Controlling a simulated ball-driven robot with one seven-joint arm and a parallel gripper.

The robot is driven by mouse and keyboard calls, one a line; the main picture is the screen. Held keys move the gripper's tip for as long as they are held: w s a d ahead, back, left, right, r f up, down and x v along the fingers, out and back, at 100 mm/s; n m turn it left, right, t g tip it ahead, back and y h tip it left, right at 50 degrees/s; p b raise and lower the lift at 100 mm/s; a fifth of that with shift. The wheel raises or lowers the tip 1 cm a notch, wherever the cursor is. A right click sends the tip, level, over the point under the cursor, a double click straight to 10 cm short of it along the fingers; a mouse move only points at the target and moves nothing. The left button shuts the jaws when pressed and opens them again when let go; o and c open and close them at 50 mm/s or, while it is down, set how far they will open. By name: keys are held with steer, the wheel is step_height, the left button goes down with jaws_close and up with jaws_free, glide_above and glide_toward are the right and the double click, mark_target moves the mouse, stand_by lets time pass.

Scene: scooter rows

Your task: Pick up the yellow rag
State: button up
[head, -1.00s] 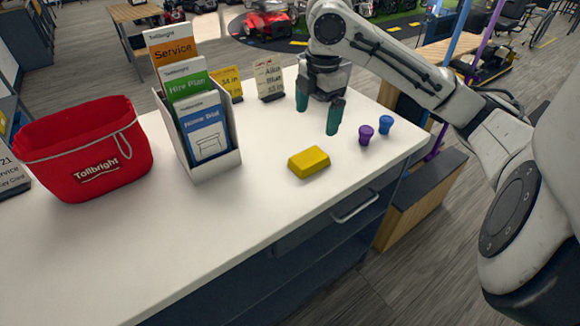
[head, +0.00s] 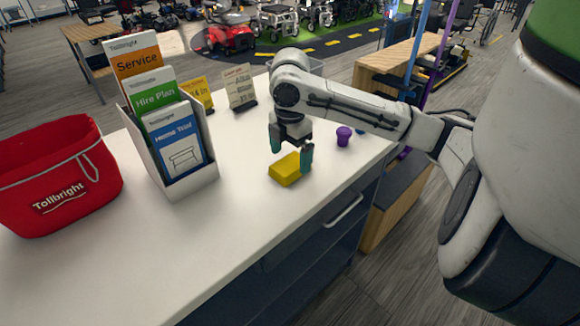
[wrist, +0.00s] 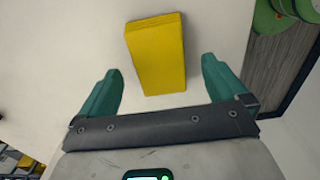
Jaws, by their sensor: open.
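The yellow rag (head: 287,170) is a small folded block lying on the white counter. It also shows in the wrist view (wrist: 156,54), ahead of and between the two teal fingers. My gripper (head: 291,153) is open and empty, pointing down just above and beside the rag in the head view. In the wrist view my gripper (wrist: 161,88) has one finger to each side, with the rag's near end about level with the fingertips. Whether a finger touches the rag I cannot tell.
The white counter (head: 240,215) is clear in front of the rag. A brochure holder (head: 190,183) and a red Tollbright bag (head: 60,175) stand at left. Small signs (head: 239,88) stand behind. A purple cup (head: 343,136) is to the right, with a blue one partly hidden.

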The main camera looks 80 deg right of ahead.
steer(key=shift+f, duration=1.05)
steer(key=c, duration=1.1)
